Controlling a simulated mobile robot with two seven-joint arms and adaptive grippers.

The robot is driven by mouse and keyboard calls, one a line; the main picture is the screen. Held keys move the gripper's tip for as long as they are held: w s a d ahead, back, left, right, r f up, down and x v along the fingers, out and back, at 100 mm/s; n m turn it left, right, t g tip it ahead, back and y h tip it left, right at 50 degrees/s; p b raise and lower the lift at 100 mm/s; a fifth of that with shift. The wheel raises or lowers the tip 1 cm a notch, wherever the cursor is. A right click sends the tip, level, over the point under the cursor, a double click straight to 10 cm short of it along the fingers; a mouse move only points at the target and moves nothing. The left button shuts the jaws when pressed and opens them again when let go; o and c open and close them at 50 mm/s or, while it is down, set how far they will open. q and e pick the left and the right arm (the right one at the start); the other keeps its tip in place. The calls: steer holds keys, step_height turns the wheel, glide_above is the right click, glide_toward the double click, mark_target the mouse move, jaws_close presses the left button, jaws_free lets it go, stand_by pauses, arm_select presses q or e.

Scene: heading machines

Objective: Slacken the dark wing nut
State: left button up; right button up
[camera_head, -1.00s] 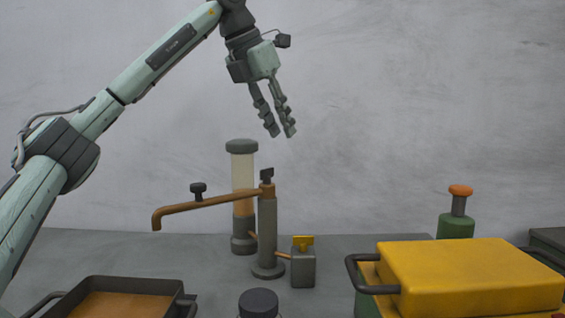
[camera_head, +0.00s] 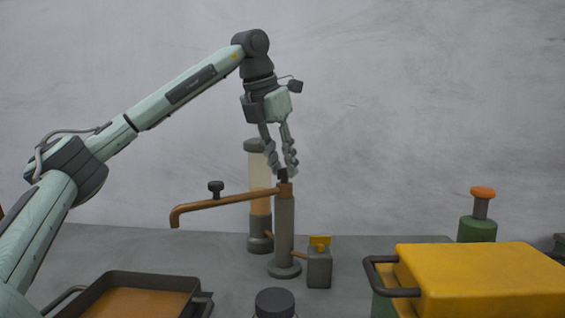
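The dark wing nut (camera_head: 283,176) sits on top of a grey upright post (camera_head: 284,225), above the joint of a copper-coloured swing spout (camera_head: 225,202). My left gripper (camera_head: 283,171) points down from above, with its two fingers apart and their tips at the height of the wing nut. The fingertips partly hide the nut, and I cannot tell whether they touch it. The gripper looks open. My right gripper is not in view.
A yellow wing nut (camera_head: 320,241) tops a grey block (camera_head: 319,270) beside the post. A clear cylinder (camera_head: 258,185) stands behind. A yellow box (camera_head: 480,285) is at right, a dark tray (camera_head: 120,280) front left, and a dark-capped jar (camera_head: 274,302) in front.

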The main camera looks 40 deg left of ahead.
arm_select(q)
steer(key=c, duration=0.5)
jaws_close()
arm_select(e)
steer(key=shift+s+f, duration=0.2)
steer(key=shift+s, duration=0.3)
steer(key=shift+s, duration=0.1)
